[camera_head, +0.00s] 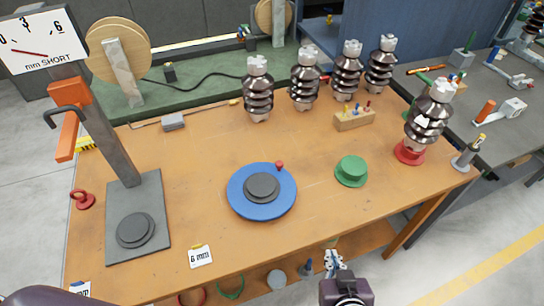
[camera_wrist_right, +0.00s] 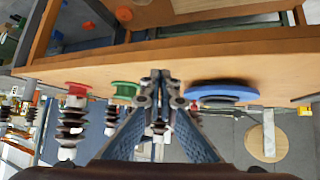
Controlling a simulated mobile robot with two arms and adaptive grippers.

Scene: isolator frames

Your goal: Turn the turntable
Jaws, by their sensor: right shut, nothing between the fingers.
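The turntable (camera_head: 237,199) is a blue disc with a dark grey round pad on top and a small red knob (camera_head: 280,165) at its far right rim. It lies on the wooden table, left of centre. In the right wrist view the turntable (camera_wrist_right: 221,93) shows edge-on, right of the fingers. My right gripper (camera_head: 333,262) is beyond the table's front edge, in front and to the right of the turntable and apart from it. Its fingers (camera_wrist_right: 158,84) are shut with nothing between them. My left gripper is not in view; only a dark part of my arm shows at the lower left.
A green stand (camera_head: 351,171) is right of the turntable; a red one (camera_head: 410,153) carries a ribbed insulator (camera_head: 429,115). Several more insulators stand at the back. A gauge stand (camera_head: 128,220) is at left. A "6 mm" card (camera_head: 200,256) lies near the front edge.

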